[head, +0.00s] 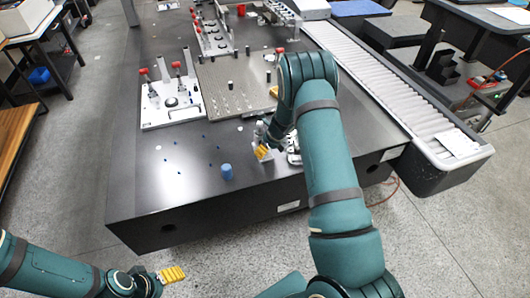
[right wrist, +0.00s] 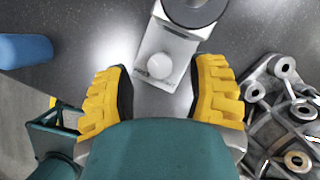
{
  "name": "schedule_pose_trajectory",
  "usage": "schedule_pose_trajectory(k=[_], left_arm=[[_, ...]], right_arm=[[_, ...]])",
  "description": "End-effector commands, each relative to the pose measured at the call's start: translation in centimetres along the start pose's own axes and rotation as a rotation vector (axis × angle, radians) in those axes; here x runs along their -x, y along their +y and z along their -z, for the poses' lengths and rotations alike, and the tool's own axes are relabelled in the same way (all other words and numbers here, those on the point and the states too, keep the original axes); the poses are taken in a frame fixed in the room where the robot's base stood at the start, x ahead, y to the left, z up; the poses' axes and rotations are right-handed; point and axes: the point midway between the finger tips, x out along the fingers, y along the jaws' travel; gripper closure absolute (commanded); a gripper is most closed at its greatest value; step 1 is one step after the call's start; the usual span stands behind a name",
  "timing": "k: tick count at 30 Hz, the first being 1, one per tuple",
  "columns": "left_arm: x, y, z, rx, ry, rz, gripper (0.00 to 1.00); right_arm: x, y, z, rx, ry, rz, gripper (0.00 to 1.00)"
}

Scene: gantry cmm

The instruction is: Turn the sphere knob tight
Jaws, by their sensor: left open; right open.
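The sphere knob (right wrist: 159,65) is a small pale ball on a light grey block (right wrist: 175,45) in the right wrist view. A round dark-rimmed part (right wrist: 196,8) sits at the block's far end. My right gripper (right wrist: 162,95) is open, with its yellow fingers either side of the block's near end and apart from the knob. In the head view my right gripper (head: 264,152) is over the table's front part, where its arm and fingers hide most of the knob. My left gripper (head: 172,274) is open and empty, low at the left, away from the table.
A blue cylinder (head: 227,171) stands left of my right gripper. A grey metal casting (right wrist: 292,125) lies close at the right. A white fixture plate (head: 172,112) with red-topped clamps stands farther back. A roller conveyor (head: 375,75) runs along the right. The table's front left is mostly clear.

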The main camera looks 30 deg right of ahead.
Motion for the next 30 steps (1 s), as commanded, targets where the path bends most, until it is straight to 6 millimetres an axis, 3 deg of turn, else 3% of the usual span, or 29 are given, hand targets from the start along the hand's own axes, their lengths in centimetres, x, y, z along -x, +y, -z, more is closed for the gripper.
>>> schedule_pose_trajectory(k=[6, 16, 21, 30], left_arm=[[-0.4, -0.1, 0.1, -0.001, 0.003, 0.0, 0.29], [-0.4, -0.1, 0.1, -0.001, 0.003, 0.0, 0.29], [-0.4, -0.1, 0.1, 0.0, 0.003, 0.0, 0.29], [-0.4, -0.1, 0.1, -0.001, 0.003, 0.0, 0.29]], right_arm=[[-1.9, 0.0, 0.0, -0.001, 0.0, 0.001, 0.43], [-2.0, 0.0, -0.1, -0.001, -0.001, 0.001, 0.41], [-2.0, 0.0, 0.0, -0.001, 0.0, 0.001, 1.0], [-2.0, 0.0, -0.1, -0.001, -0.001, 0.001, 1.0]])
